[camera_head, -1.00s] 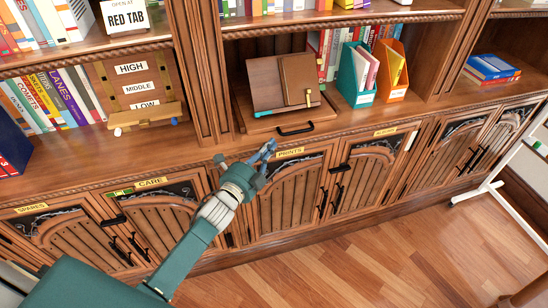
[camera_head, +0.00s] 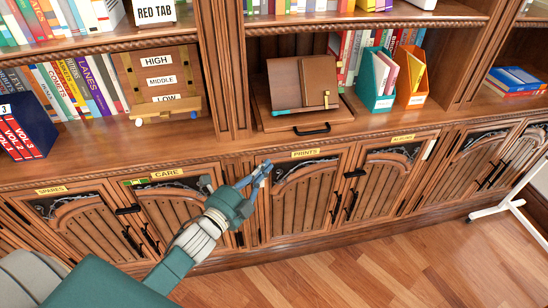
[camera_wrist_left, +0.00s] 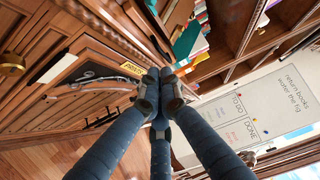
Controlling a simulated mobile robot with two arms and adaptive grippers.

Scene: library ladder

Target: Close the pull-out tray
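The pull-out tray (camera_head: 345,115) is a flat wooden tray with a black bar handle (camera_head: 312,130) on its front. It sits in the middle shelf bay, its front out toward the counter edge. A brown wooden stand or case (camera_head: 300,84) and a teal item (camera_head: 288,111) rest on it. My left gripper (camera_head: 263,172) is below and left of the handle, in front of the cabinet doors, apart from the tray. In the left wrist view its blue fingers meet at the tips (camera_wrist_left: 160,82), with nothing seen between them. My right gripper is not in view.
Teal (camera_head: 377,80) and orange (camera_head: 411,78) file holders stand right of the tray. A wooden HIGH/MIDDLE/LOW board (camera_head: 160,85) leans at left. Cabinet doors with black handles lie below the counter. A white-legged stand (camera_head: 505,205) is at right. The floor in front is bare.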

